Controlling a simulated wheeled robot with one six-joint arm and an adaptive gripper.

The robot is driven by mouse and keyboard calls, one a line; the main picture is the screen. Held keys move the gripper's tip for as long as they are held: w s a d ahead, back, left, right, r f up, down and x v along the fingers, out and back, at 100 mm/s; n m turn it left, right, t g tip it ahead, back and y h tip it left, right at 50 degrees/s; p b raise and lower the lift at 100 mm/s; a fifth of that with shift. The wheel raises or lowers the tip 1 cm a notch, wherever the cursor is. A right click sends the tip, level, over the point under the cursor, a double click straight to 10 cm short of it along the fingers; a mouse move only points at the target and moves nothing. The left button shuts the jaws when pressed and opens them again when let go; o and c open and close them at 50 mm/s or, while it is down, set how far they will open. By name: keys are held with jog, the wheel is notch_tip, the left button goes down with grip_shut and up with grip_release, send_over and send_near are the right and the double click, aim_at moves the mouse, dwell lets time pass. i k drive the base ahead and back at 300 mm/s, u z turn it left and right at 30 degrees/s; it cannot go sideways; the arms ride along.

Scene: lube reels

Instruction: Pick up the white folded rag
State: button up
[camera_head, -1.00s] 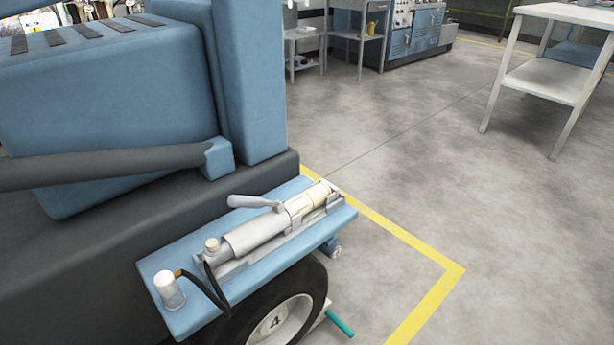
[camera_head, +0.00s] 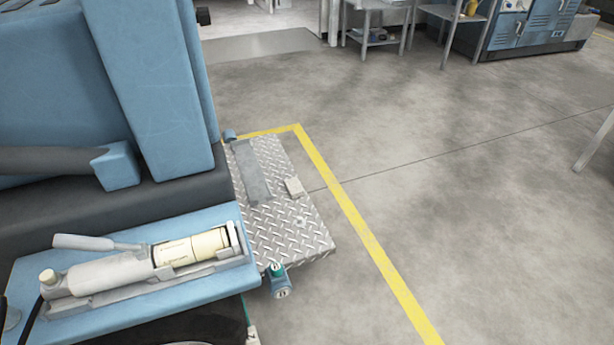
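My gripper does not show in this view.
A blue shelf (camera_head: 212,276) holding a grey and cream cylindrical tool (camera_head: 120,272) juts from the big blue machine (camera_head: 165,85) at left. A small teal-and-white fitting (camera_head: 278,280) is at the step's front edge. Open grey floor lies right of the yellow line (camera_head: 357,222).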

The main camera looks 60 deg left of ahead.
aim_at(293, 187)
jog(key=u, duration=0.45)
jog(key=i, duration=1.45)
jog(key=u, duration=1.9)
jog(key=i, duration=0.9)
jog(key=u, duration=1)
